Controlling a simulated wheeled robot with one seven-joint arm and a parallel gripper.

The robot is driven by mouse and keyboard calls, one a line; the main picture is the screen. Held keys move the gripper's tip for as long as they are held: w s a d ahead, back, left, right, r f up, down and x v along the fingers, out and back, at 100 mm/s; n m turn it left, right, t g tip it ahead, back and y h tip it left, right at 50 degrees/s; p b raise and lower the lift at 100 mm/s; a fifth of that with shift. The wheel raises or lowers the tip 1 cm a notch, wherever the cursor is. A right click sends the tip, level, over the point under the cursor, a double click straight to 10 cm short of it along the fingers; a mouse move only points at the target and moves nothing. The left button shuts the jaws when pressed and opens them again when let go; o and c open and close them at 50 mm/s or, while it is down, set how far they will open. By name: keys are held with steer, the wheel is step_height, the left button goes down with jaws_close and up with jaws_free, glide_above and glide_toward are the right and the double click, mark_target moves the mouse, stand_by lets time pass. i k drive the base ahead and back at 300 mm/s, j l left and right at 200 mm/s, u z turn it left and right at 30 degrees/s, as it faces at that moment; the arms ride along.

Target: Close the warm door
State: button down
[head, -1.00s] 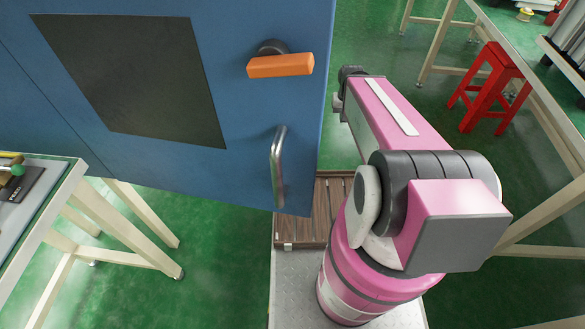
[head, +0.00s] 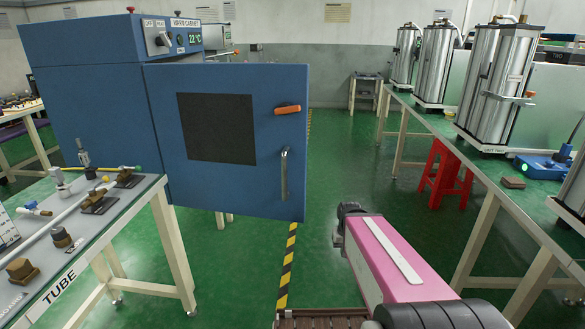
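The warm cabinet (head: 95,100) is a blue box at the left with a labelled control panel and a 22 °C display. Its blue door (head: 275,165) stands swung open to the right, with a dark square window (head: 217,128). The door carries an orange latch handle (head: 287,109) and a metal pull handle (head: 284,173). My pink arm reaches forward, right of the door and apart from it in the picture. Its far end (head: 351,210) is dark and small, and the fingers cannot be made out. The cabinet's opening is hidden behind the door.
A bench (head: 132,190) with valves and fittings stands at the left front. A long bench (head: 495,185) with metal columns (head: 497,88) runs along the right, a red stool (head: 446,172) beside it. The green floor between is clear.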

mark_target(224, 147)
steer(key=k+u, duration=0.5)
steer(key=k+j+u, duration=0.3)
steer(key=u, duration=0.65)
